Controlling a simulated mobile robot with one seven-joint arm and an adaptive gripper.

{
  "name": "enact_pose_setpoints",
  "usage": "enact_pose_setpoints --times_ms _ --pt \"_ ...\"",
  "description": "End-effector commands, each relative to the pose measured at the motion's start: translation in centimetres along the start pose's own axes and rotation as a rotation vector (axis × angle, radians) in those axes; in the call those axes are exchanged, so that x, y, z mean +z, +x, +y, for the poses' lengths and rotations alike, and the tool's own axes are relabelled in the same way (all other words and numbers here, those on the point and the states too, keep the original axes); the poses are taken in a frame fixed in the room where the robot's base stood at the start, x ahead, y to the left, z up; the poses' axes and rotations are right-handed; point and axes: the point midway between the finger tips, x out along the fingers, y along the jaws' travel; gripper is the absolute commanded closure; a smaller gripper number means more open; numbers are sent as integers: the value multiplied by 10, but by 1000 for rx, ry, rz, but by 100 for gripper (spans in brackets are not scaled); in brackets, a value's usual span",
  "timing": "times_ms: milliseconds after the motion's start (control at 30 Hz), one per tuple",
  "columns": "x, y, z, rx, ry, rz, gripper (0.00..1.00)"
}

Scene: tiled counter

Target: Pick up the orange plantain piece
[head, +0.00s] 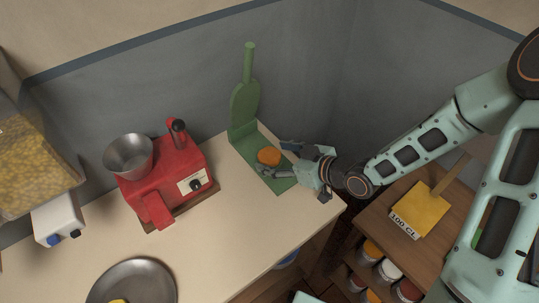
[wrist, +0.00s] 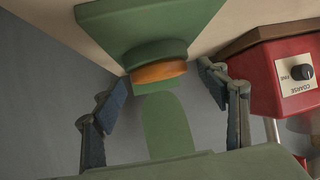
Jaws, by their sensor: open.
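The orange plantain piece (head: 269,156) is a round, thick disc on the base of the green press (head: 245,104) on the counter. The press's hinged paddle stands raised toward the wall. My gripper (head: 277,159) comes in from the right, low over the press base, with its fingers open on either side of the piece. In the wrist view the plantain piece (wrist: 158,71) rests against a round green pad (wrist: 153,54), centred between the open fingers (wrist: 161,92). Neither finger appears to touch it there.
A red machine (head: 165,178) with a metal funnel stands left of the press. A metal plate (head: 133,283) is at the counter's front. A small wooden shelf (head: 400,190) with jars and a yellow item (head: 420,209) is right of the counter. The wall is close behind the press.

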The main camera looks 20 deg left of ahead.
Motion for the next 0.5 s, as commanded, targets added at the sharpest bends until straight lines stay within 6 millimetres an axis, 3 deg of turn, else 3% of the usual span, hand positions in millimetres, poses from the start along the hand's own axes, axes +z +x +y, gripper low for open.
enact_pose_setpoints --times_ms 200,500 --pt "0 0 0 0 0 -1 35" --pt "0 0 0 0 1 -1 68"
